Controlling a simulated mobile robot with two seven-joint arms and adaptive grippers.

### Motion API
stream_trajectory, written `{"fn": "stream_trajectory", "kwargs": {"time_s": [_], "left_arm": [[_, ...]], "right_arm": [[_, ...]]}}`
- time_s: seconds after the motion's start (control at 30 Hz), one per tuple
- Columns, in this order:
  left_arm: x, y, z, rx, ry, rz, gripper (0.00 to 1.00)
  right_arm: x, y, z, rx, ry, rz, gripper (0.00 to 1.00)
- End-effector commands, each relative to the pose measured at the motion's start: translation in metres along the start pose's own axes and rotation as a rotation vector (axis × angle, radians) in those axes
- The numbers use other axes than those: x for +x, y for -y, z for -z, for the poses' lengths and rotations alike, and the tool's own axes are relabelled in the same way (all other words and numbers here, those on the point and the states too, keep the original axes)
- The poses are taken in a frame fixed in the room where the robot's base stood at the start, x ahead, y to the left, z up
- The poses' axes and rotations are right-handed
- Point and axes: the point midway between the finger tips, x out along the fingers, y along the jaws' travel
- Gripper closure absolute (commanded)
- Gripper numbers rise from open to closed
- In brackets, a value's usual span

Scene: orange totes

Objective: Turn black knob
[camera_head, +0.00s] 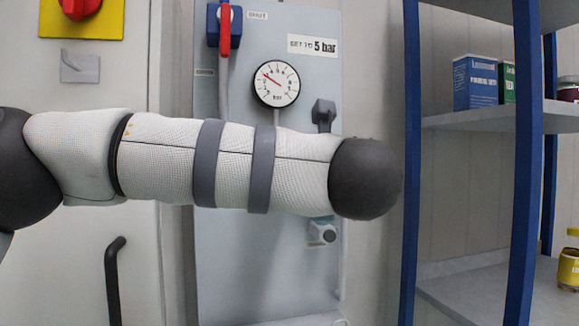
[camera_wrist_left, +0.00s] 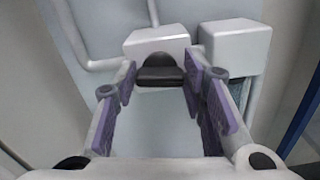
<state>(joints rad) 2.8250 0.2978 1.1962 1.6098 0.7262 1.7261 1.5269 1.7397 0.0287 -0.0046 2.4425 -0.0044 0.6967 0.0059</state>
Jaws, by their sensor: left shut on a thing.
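In the left wrist view the black knob (camera_wrist_left: 160,72) sits on the front of a white box (camera_wrist_left: 156,42). The purple-padded fingers of my left gripper (camera_wrist_left: 161,84) are on either side of the knob and closed on it. In the head view my left arm crosses the grey panel (camera_head: 300,20) and hides this gripper. A dark fitting (camera_head: 323,112) shows just above the arm; I cannot tell if it is the same knob. A round gauge (camera_head: 276,84) has its red needle pointing up and left. My right gripper is not in view.
A sign reading "SET TO 5 bar" (camera_head: 312,46) is above the gauge. A red lever (camera_head: 225,30) is at the panel's upper left. A blue-framed shelf (camera_head: 525,150) stands close on the right. A second white box (camera_wrist_left: 235,45) and pipes are beside the knob.

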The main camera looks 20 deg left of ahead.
Motion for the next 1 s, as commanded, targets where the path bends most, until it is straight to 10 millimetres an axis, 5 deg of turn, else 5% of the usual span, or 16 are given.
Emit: {"fn": "stream_trajectory", "kwargs": {"time_s": [0.47,1.0], "left_arm": [[-0.002,-0.001,-0.006,0.177,0.004,-0.002,0.90],[-0.004,-0.001,-0.012,0.679,0.011,-0.006,0.90]], "right_arm": [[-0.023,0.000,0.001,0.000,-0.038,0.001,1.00],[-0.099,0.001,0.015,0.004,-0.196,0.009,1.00]]}}
